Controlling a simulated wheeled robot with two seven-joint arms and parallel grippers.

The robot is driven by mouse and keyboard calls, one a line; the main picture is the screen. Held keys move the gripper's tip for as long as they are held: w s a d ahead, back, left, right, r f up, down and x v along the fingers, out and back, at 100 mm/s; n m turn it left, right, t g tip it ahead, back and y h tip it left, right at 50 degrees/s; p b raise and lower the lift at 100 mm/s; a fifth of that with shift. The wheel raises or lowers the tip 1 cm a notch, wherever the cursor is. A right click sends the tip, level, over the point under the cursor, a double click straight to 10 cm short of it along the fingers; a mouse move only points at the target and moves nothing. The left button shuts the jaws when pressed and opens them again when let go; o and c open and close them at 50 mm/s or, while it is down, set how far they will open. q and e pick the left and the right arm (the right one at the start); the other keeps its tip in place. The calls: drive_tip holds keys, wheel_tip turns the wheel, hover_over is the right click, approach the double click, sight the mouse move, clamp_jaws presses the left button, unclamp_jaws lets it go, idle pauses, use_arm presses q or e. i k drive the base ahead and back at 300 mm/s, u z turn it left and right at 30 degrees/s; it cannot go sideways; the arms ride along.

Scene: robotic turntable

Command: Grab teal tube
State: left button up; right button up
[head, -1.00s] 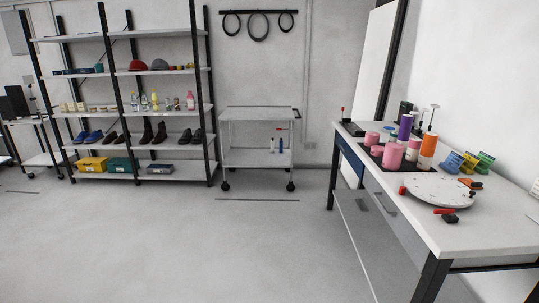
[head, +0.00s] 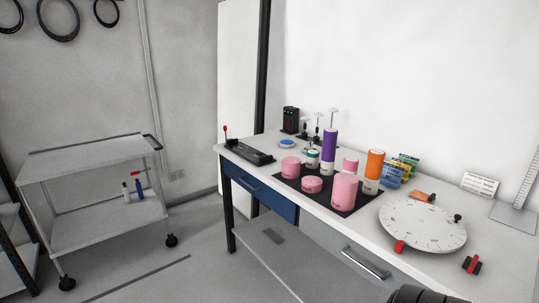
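A short white tube with a teal band (head: 313,159) stands upright on the workbench, at the back of the black mat (head: 290,182). It is small in the head view. A tall purple tube (head: 330,146) stands just to its right, and a pink cylinder (head: 290,166) is at its left. Neither of my grippers shows. A dark rounded part at the bottom edge looks like part of my arm.
Other pink cylinders (head: 345,190) and an orange tube (head: 374,166) crowd the mat. A white round turntable (head: 422,226) lies to the right. The bench's front edge (head: 330,216) faces me. A white cart (head: 90,160) stands at left, with clear floor between.

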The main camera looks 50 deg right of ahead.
sight(312, 156)
drive_tip(key=z, duration=0.4)
drive_tip(key=i, duration=1.15)
drive_tip(key=z, duration=1.8)
drive_tip(key=i, duration=0.95)
drive_tip(key=z, duration=0.85)
